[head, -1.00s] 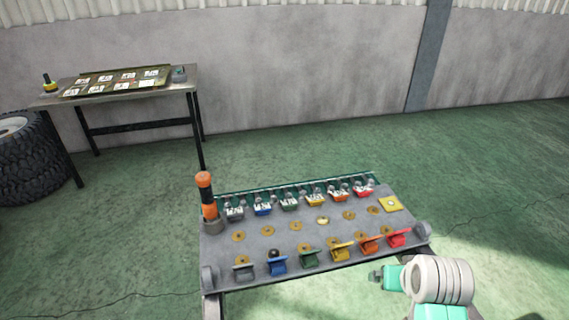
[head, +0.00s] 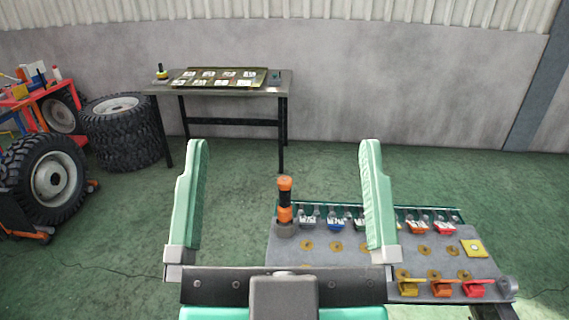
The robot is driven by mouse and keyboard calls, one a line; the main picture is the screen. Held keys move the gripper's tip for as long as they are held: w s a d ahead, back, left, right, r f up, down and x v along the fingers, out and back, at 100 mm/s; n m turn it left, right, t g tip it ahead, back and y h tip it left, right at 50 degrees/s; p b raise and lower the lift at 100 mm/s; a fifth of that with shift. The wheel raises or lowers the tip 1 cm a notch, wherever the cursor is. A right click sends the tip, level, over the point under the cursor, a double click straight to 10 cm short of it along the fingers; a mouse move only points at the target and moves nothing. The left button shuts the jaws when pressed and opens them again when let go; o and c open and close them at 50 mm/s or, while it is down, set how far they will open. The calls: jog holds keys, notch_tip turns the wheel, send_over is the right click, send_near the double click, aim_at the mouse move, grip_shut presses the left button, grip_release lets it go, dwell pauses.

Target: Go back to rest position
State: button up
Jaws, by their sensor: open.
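My gripper (head: 283,205) is large in the foreground of the head view, with its two green fingers spread wide apart. It is open, and nothing is held between the fingers. The workbench (head: 345,258) stands behind and to the right of it, and its left and front parts are hidden by the gripper. An orange and black cylinder (head: 285,205) stands upright in a holder on the bench and shows between the fingers.
Colored bins line the bench's back, and yellow, orange and red holders (head: 443,288) line its front right. A second table (head: 225,80) with a panel stands by the wall. Tires (head: 47,178) and a red cart (head: 40,95) are at the left. Green floor is open between.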

notch_tip(320, 180, up, 35)
jog(key=p, duration=3.5)
jog(key=shift+a, duration=0.15)
